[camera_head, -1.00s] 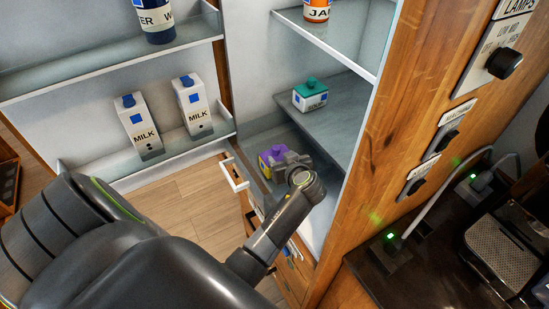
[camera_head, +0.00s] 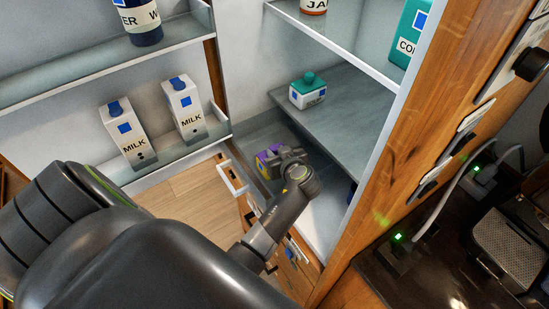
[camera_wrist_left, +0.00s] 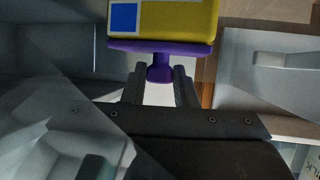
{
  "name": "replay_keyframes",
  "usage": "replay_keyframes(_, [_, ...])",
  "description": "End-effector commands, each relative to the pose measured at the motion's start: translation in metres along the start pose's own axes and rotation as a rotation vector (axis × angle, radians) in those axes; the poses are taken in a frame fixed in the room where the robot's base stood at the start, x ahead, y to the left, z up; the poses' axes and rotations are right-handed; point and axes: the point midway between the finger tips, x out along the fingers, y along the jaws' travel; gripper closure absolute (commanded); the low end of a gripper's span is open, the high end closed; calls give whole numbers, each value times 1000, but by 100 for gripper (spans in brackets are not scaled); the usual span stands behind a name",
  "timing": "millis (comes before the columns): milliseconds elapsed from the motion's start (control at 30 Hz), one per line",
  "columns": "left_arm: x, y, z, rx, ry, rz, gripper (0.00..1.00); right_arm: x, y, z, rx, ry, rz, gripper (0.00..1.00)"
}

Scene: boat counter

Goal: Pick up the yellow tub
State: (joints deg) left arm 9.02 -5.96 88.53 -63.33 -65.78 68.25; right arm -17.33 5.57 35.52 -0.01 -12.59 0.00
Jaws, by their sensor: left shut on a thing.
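The yellow tub (camera_head: 263,164) is low inside the cabinet, mostly hidden behind my left gripper (camera_head: 282,158). In the left wrist view the yellow tub (camera_wrist_left: 172,20) shows a blue square on its side and a purple lid (camera_wrist_left: 120,46) with a knob (camera_wrist_left: 159,70). The fingers of my left gripper, also in the left wrist view (camera_wrist_left: 160,76), stand either side of the knob and are shut on it. I cannot tell whether the tub touches the surface under it. My right gripper is not in view.
A white box with a green lid (camera_head: 307,92) stands on the grey shelf (camera_head: 345,110) beside the tub. Two milk cartons (camera_head: 128,135) stand on the door shelf at left. A wooden cabinet wall (camera_head: 430,125) bounds the right. An open white handle (camera_head: 233,178) is near my arm.

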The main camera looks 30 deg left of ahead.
Motion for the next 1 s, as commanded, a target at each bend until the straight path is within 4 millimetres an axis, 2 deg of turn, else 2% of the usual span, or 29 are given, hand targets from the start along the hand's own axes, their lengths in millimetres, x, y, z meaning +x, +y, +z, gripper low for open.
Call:
replay_keyframes(33, [0,0,1,1,-2,0,91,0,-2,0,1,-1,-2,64])
replay_keyframes(100, [0,0,1,1,-2,0,100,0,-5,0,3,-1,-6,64])
replay_keyframes(333, [0,0,0,-1,0,1,100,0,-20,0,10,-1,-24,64])
replay_keyframes(600, [-2,1,-3,-3,1,1,100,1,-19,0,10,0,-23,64])
replay_keyframes(767, [-9,1,-19,-6,2,3,100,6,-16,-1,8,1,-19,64])
replay_keyframes(1000, [-27,1,-58,-8,5,3,100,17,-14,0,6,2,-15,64])
